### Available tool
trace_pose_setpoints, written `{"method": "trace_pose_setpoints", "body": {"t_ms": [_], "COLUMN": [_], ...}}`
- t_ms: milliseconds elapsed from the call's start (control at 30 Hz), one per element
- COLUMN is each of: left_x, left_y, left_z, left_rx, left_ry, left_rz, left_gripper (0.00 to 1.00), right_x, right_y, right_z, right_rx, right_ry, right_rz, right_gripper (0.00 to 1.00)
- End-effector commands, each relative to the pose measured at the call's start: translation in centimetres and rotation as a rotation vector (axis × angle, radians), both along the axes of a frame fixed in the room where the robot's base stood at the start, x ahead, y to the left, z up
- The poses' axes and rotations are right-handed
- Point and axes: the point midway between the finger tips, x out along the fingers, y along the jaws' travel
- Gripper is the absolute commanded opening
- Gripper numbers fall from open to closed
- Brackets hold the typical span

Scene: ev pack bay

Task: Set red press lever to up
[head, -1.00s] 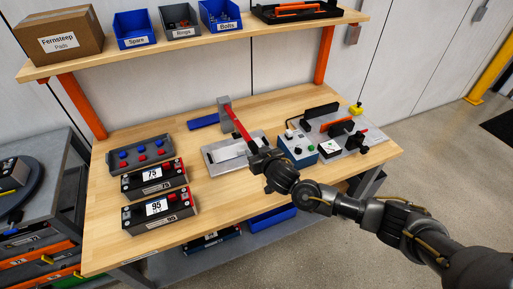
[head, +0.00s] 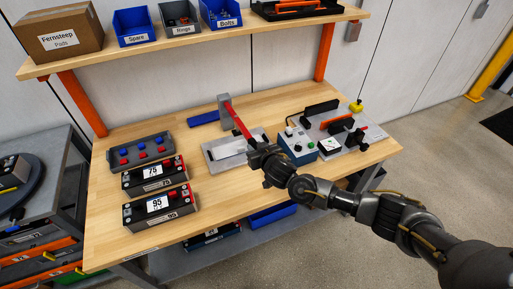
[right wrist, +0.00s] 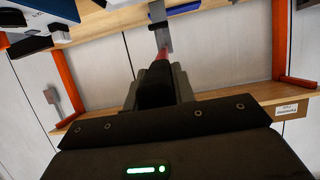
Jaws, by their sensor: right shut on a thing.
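The red press lever (head: 237,120) slopes from the top of the grey press post (head: 224,106) down toward the front of the bench. The press has a light grey base plate (head: 222,152) on the wooden bench. My right gripper (head: 256,150) is shut on the lever's near, lower end and hides that end. In the right wrist view the red lever (right wrist: 162,53) runs from between the fingers (right wrist: 158,85) to the grey post (right wrist: 158,24). My left gripper is in neither view.
A blue-grey control box (head: 297,145) and a fixture plate (head: 345,138) stand right of the press. Battery modules marked 75 (head: 153,175) and 95 (head: 158,207) sit at the left. A shelf (head: 190,45) with bins spans above the bench.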

Motion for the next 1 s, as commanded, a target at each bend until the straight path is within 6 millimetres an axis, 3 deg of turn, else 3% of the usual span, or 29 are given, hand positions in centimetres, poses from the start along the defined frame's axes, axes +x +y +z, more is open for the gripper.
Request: {"method": "trace_pose_setpoints", "body": {"t_ms": [167,367,667,1000], "left_x": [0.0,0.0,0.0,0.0], "left_y": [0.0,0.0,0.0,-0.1], "left_z": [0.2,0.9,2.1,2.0], "left_rx": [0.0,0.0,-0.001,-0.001], "left_ry": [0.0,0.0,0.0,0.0], "left_rz": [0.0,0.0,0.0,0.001], "left_gripper": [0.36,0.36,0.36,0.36], "right_x": [0.0,0.4,2.3,5.9], "right_y": [0.0,0.1,0.8,2.2], "right_z": [0.3,2.3,8.8,16.2], "right_rx": [-0.003,-0.013,-0.056,-0.126], "right_ry": [0.007,0.047,0.201,0.404], "right_rz": [-0.001,-0.001,-0.002,0.003], "right_gripper": [0.0,0.0,0.0,0.0]}}
